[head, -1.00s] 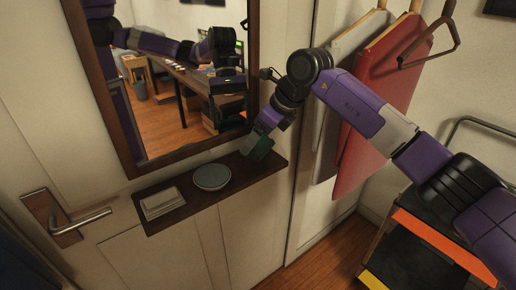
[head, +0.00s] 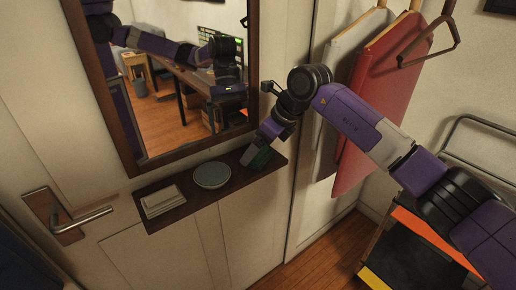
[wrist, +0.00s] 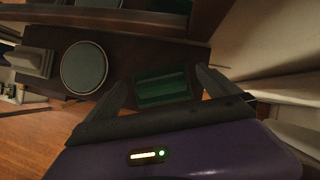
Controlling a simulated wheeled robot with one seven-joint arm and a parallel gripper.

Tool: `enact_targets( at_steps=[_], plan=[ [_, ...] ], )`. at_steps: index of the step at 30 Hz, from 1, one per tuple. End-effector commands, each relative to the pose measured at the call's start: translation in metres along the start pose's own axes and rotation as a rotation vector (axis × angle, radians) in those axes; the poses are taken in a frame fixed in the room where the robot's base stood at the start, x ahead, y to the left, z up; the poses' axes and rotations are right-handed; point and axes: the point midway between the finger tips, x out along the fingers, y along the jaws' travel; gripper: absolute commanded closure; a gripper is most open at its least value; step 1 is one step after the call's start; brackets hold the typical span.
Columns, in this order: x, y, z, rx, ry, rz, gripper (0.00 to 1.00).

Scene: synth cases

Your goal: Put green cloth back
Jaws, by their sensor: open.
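The green cloth (wrist: 163,88) looks folded into a flat rectangle. In the wrist view it lies between the two fingers of my gripper (wrist: 162,76), with a gap to each finger. My gripper is open, and the cloth is not gripped. In the head view my gripper (head: 256,158) is at the right end of the dark wooden shelf (head: 228,193), and only a little green of the cloth shows there. I cannot tell how far the fingertips are above the shelf top.
A door handle (head: 80,220) is at left. Hanging garments (head: 375,110) and a cart (head: 415,250) are at right.

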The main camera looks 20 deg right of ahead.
Motion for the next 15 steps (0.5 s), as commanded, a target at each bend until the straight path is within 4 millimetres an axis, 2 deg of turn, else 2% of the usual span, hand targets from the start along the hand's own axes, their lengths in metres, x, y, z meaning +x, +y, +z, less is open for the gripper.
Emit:
enact_targets(
  at_steps=[15],
  plan=[
    [-0.094, -0.002, -0.001, 0.0, -0.001, -0.003, 0.0]
  ],
)
